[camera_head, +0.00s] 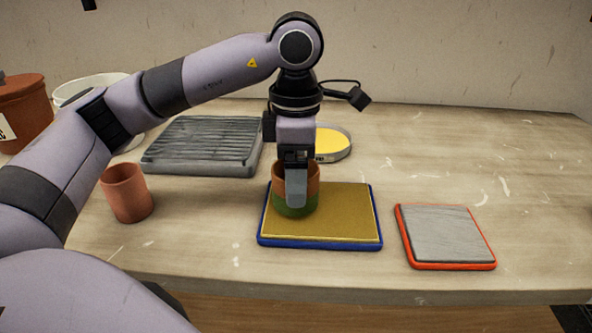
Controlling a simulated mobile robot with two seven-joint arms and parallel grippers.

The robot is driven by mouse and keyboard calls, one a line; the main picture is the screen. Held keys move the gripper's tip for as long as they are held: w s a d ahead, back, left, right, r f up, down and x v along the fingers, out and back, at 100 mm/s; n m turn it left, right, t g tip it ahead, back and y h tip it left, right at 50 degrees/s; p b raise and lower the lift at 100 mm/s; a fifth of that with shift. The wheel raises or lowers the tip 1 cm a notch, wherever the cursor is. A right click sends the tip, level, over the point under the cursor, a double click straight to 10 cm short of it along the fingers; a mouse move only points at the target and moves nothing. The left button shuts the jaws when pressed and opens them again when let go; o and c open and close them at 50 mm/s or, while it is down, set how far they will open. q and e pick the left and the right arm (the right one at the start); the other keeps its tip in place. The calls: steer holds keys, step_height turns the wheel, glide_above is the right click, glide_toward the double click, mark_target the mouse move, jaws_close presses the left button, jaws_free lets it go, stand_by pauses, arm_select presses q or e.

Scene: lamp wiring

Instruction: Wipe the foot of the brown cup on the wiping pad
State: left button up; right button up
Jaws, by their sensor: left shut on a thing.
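The brown cup (313,177) is upright, with a green lower part (309,208). My left gripper (296,187) is shut on it from above, with one finger in front of its near side. The cup is over the left half of a yellow-brown pad in a blue frame (345,213), which looks like the wiping pad. Its foot is at or just above the pad's surface; I cannot tell if it touches. My right gripper is not in view.
A plain terracotta cup (127,193) stands at the left. A grey ribbed rack (203,145) and a round dish with yellow contents (332,142) are behind. A grey pad in a red frame (446,236) lies at the right. The table's far right is clear.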

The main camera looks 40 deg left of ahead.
arm_select(q)
steer(key=shift+f+b, duration=0.35)
steer(key=shift+f, duration=0.05)
